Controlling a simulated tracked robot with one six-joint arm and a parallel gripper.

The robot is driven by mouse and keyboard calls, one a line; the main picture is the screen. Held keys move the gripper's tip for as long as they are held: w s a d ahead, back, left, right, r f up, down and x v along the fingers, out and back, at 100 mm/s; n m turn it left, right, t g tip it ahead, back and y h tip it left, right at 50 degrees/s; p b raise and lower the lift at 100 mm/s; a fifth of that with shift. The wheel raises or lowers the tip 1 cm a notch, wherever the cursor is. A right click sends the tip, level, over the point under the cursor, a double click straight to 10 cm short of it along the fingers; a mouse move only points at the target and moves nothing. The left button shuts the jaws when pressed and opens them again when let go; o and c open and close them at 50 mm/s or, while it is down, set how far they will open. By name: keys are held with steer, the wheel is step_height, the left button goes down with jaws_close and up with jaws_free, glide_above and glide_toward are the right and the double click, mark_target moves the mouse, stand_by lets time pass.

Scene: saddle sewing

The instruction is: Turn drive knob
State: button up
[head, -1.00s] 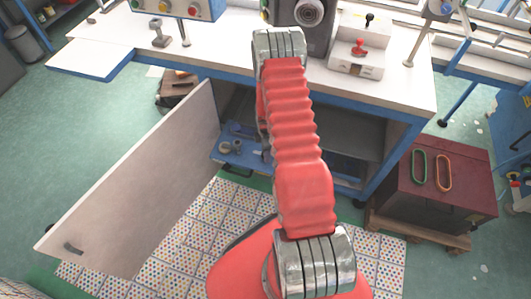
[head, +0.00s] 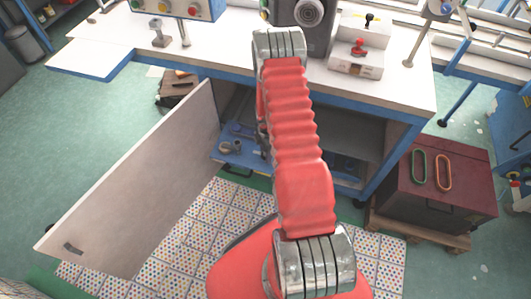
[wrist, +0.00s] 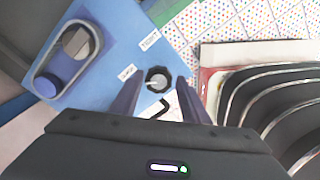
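A small round dark knob with a grey top (wrist: 158,78) stands on a blue panel (wrist: 110,85) in the wrist view. It appears between the fingertips of my gripper (wrist: 157,86). The fingers are apart, with a visible gap on both sides of the knob; I cannot tell how far above it they are. A black hooked piece (wrist: 160,106) shows just below the knob. The panel has two small white labels. In the head view the blue panel (head: 243,158) sits low in the open cabinet; my red arm hides most of my gripper and the knob there.
In the head view, an open white door (head: 140,180) stands left of the cabinet. A dark red box (head: 440,180) on a pallet stands right. The worktable (head: 400,85) is above.

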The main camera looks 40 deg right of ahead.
steer(key=shift+o, duration=1.2)
step_height(320, 180, up, 14)
steer(key=shift+f, duration=0.15)
stand_by(0.4)
